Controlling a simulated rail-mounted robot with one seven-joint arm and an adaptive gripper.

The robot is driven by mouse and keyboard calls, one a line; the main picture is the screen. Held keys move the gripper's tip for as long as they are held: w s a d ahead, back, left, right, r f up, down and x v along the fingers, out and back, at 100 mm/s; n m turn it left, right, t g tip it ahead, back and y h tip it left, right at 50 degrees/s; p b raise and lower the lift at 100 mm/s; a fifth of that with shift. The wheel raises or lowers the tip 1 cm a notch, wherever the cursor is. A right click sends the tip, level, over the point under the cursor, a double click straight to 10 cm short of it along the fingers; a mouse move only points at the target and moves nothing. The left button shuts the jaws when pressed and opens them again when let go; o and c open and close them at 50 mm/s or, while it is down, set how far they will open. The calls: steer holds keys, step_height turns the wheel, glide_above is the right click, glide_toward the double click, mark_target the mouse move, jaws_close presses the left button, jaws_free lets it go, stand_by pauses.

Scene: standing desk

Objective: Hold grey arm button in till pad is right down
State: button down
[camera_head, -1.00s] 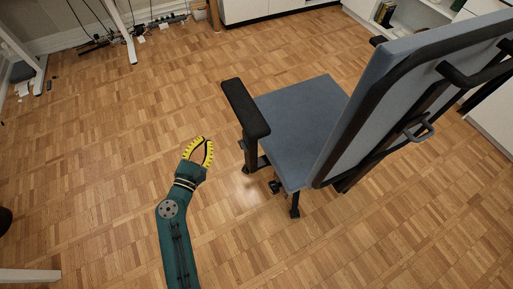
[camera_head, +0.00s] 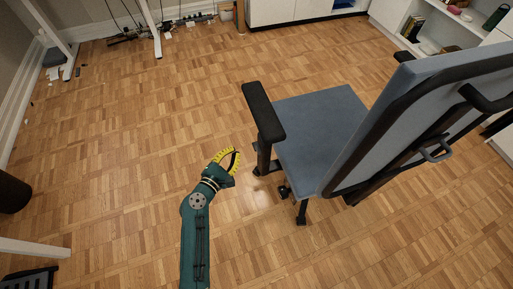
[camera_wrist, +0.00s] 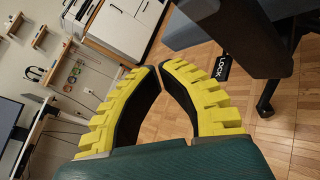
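The near arm pad (camera_head: 263,112) of the blue office chair is black and stands raised on a dark post at the seat's left side. It also shows large and dark at the upper right of the wrist view (camera_wrist: 232,28). I cannot make out a grey button in either view. My gripper (camera_head: 234,152) has yellow ribbed fingers.
The chair's blue seat (camera_head: 318,120) and tall backrest (camera_head: 420,110) fill the right side. White desk legs (camera_head: 150,22) and cables are at the back left, with white cabinets (camera_head: 290,10) behind. The parquet floor (camera_head: 120,150) left of the chair is clear.

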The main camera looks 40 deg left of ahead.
steer(key=shift+w+d, duration=0.65)
steer(key=shift+w, duration=0.3)
steer(key=shift+w+d, duration=0.65)
steer(key=shift+w, duration=0.3)
steer(key=shift+w+d, duration=0.25)
steer(key=shift+w, duration=0.1)
steer(key=shift+w+d+p, duration=0.3)
steer(key=shift+w+d, duration=0.05)
steer(key=shift+w, duration=0.15)
stand_by(1.7)
steer(key=shift+s+a, duration=0.55)
steer(key=shift+s, duration=0.25)
steer(key=s+a, duration=0.1)
steer(key=s, duration=0.1)
steer(key=s+a, duration=0.2)
steer(key=shift+s+b, duration=0.1)
steer(key=shift+b, duration=0.3)
